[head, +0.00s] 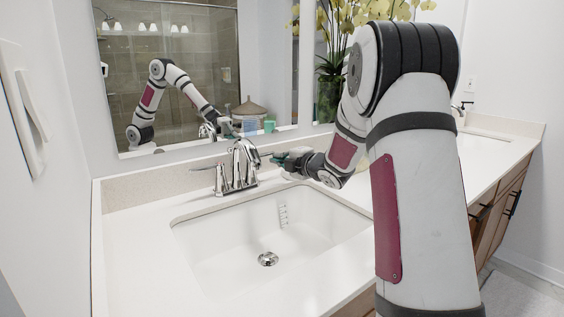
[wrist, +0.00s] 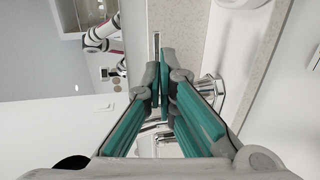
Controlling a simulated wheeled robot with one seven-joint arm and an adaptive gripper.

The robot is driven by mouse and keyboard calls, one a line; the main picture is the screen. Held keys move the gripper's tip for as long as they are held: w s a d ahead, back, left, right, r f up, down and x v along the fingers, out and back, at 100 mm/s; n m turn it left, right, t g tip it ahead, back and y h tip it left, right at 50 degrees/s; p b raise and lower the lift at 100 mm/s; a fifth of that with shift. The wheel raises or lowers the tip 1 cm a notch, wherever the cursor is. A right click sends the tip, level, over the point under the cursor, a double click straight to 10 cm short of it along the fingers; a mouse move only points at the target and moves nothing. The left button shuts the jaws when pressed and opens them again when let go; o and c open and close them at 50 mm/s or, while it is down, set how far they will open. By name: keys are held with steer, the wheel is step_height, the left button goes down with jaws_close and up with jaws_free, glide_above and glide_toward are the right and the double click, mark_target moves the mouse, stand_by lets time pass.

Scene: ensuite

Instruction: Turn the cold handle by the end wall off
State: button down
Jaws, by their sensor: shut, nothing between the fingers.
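The chrome faucet (head: 241,168) stands behind the sink nearest the left end wall, with a curved spout and two lever handles. The left lever (head: 205,168) points toward the end wall. The right lever (head: 264,154) points toward my gripper (head: 277,158), which is just right of the spout. I cannot tell whether they touch. In the wrist view my gripper (wrist: 165,65) has its teal fingers together at the tips, empty. Chrome faucet parts (wrist: 209,89) show right of the fingers and between them, partly hidden. I see no clear water stream.
The white sink basin (head: 262,240) is open below the faucet. A mirror (head: 190,70) rises close behind it. A flower vase (head: 328,98) stands on the counter behind my arm. The end wall (head: 40,210) bounds the left side.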

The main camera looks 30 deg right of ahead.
steer(key=s+r+p, duration=0.1)
steer(key=s, duration=0.9)
steer(key=shift+d+r, duration=0.25)
steer(key=shift+d, duration=0.1)
steer(key=s+a+f+m+g, duration=0.1)
steer(key=s+a+m+g, duration=0.45)
steer(key=s+a, duration=0.6)
steer(key=s+a+f+m+g, duration=0.1)
steer(key=s+a+m+g, duration=0.5)
steer(key=s, duration=1.1)
steer(key=s+a+f+m+g, duration=0.1)
steer(key=s+a+m+g, duration=0.3)
steer(key=s+a+m, duration=0.7)
step_height(320, 180, up, 18)
steer(key=s+d+n+t+p, duration=0.2)
steer(key=n+t+p, duration=0.1)
steer(key=p, duration=1.4)
steer(key=shift+s+r+n+h, duration=0.15)
steer(key=shift+r+n+h, duration=0.15)
steer(key=shift+n, duration=0.25)
